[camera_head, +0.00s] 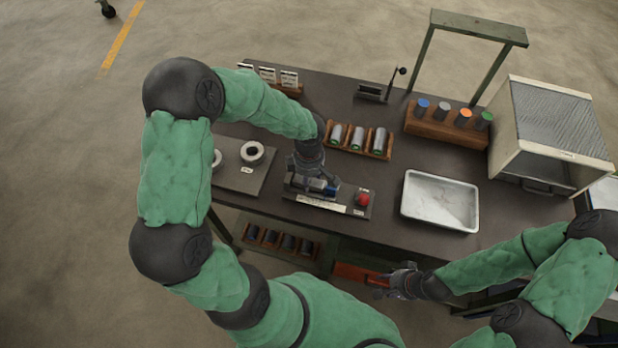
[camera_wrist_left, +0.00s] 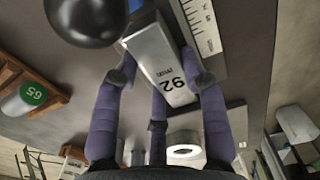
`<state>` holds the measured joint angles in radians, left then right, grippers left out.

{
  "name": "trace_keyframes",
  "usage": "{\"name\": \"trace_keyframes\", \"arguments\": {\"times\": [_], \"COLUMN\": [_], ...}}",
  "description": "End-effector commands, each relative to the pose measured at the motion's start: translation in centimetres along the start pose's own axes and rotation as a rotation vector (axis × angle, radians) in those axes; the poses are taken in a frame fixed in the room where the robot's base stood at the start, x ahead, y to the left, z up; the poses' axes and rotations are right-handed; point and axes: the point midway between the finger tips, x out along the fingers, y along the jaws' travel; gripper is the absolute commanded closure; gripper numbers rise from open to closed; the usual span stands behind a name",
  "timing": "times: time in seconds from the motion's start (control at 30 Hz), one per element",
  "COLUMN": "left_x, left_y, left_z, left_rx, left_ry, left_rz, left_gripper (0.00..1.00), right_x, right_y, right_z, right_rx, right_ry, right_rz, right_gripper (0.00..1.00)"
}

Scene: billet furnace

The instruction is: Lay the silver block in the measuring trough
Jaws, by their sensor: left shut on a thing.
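My left gripper (camera_head: 314,184) is shut on the silver block at the measuring trough (camera_head: 345,208), near the front edge of the table.
A red knob (camera_head: 362,200) stands at the trough's right end. A white tray (camera_head: 440,200) lies to the right. Behind are a wooden rack of cylinders (camera_head: 360,152), a block with coloured posts (camera_head: 447,127) and the furnace (camera_head: 548,150). White rings (camera_head: 252,152) lie left.

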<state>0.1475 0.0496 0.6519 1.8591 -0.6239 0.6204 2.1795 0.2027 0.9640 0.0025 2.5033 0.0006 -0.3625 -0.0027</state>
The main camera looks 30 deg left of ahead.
Motion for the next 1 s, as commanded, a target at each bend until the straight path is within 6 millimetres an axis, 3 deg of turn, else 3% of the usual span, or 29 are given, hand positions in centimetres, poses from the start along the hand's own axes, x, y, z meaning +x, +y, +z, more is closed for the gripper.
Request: {"name": "trace_keyframes", "arguments": {"times": [0.1,0.13,0.2,0.23,0.67,1.0], "left_x": [0.2,0.2,0.2,0.2,-0.3,-6.1], "left_y": [-0.1,-0.1,-0.2,-0.2,-0.1,-0.1], "left_z": [0.0,0.0,0.0,0.0,0.0,0.1], "left_rx": [0.000,0.000,0.001,0.001,0.000,0.001], "left_ry": [-0.001,-0.001,-0.001,-0.001,0.000,-0.001], "left_rz": [-0.003,-0.003,-0.004,-0.005,-0.003,0.001], "left_gripper": [1.00,0.55,0.35,0.30,0.30,0.30], "right_x": [0.0,0.0,0.0,0.0,0.0,0.0], "right_y": [0.0,0.0,0.0,0.0,0.0,0.0], "right_z": [0.0,0.0,0.0,0.0,0.0,0.0], "right_rx": [0.000,0.000,0.000,0.000,0.000,0.000], "right_ry": [0.000,0.000,0.000,0.000,0.001,0.000], "right_rz": [0.000,0.000,0.000,0.000,0.000,0.000], "right_gripper": [0.60,0.60,0.60,0.60,0.60,0.60]}}
